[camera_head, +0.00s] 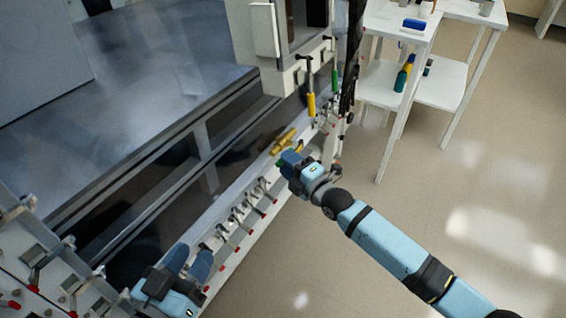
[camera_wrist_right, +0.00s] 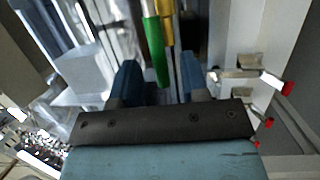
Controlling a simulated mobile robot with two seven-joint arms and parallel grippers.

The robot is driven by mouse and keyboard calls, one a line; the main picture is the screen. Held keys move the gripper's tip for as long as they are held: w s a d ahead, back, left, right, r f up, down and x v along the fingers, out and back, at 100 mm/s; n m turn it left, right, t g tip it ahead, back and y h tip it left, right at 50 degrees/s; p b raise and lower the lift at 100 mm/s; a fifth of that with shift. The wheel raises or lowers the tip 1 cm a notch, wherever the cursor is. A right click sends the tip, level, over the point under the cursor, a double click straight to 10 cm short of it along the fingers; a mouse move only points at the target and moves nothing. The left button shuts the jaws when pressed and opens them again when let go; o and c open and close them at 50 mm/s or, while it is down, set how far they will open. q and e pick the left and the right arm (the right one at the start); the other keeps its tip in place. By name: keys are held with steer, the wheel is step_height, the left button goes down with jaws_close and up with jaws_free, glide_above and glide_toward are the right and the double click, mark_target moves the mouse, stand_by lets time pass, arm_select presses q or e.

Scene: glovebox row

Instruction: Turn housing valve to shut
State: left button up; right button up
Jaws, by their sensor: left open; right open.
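Several lever handles sit along the white rail; I cannot tell which one is the housing valve. A yellow handle (camera_head: 284,141) lies slanted just beyond my right gripper (camera_head: 287,160), with a bit of green beside the fingertips. In the right wrist view a green handle (camera_wrist_right: 153,50) shows between the open fingers of that gripper (camera_wrist_right: 158,75), with a yellow handle (camera_wrist_right: 168,25) beside it. The fingers do not visibly grip either; depth is unclear. My left gripper (camera_head: 189,260) is open and empty over the lower rail, beside smaller levers.
Small red-tipped latches (camera_head: 240,215) line the rail. An upright yellow handle (camera_head: 311,104) and a green one (camera_head: 334,80) hang near the rail's far end. A white table (camera_head: 412,95) with bottles stands at upper right. The floor to the right is clear.

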arm_select(q)
steer(key=shift+d+r+t+h, duration=0.3)
steer(key=shift+r+h, duration=0.1)
steer(key=shift+r, duration=0.2)
arm_select(e)
steer(key=shift+x, duration=1.1)
jaws_close()
arm_select(q)
steer(key=shift+a, duration=0.1)
steer(key=shift+r, duration=0.1)
